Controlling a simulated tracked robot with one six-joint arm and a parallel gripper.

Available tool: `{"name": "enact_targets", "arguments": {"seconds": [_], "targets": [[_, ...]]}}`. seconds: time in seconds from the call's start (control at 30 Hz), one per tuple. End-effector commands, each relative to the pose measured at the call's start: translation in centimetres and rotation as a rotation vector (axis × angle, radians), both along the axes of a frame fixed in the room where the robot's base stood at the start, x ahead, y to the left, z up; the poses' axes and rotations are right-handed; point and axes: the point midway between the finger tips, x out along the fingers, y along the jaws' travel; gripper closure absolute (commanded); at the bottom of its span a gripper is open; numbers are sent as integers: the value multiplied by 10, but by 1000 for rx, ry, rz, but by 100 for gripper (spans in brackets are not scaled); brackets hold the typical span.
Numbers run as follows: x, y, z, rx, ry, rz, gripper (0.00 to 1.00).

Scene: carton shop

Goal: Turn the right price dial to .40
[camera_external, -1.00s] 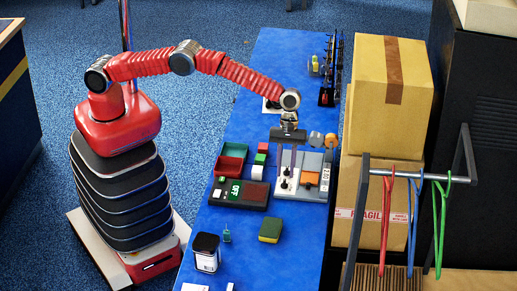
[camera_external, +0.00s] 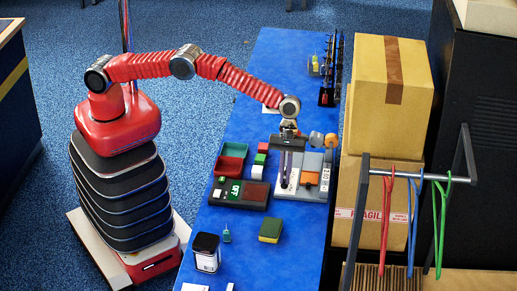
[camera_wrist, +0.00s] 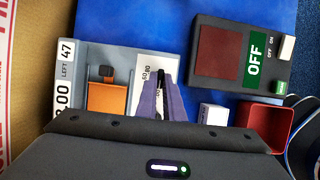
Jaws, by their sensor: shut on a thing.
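The pale grey price machine (camera_external: 313,163) lies on the blue table. It also shows in the wrist view (camera_wrist: 128,60), with an orange block (camera_wrist: 107,98) and a white dial scale (camera_wrist: 147,68) whose small figures I cannot read with certainty. My gripper (camera_wrist: 161,84) points down over this scale, its two purple-grey fingers shut on a slim black dial knob (camera_wrist: 161,75). In the external view my gripper (camera_external: 285,184) hides much of the dial area. The dial's exact setting, and the other dial, are hidden or unclear.
A dark switch box (camera_wrist: 232,55) reading OFF sits beside the machine, with a red tray (camera_wrist: 268,121) and a white block (camera_wrist: 213,116) near it. A dark jar (camera_external: 206,252) and a sponge (camera_external: 270,230) stand nearer the front. Cartons (camera_external: 388,85) line the right side.

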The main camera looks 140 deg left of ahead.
Motion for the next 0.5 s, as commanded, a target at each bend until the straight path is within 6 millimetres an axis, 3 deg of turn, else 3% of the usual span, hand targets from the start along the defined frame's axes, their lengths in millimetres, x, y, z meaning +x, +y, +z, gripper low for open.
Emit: {"name": "enact_targets", "arguments": {"seconds": [0.5], "targets": [[2, 1, -1, 0, 0, -61, 100]]}}
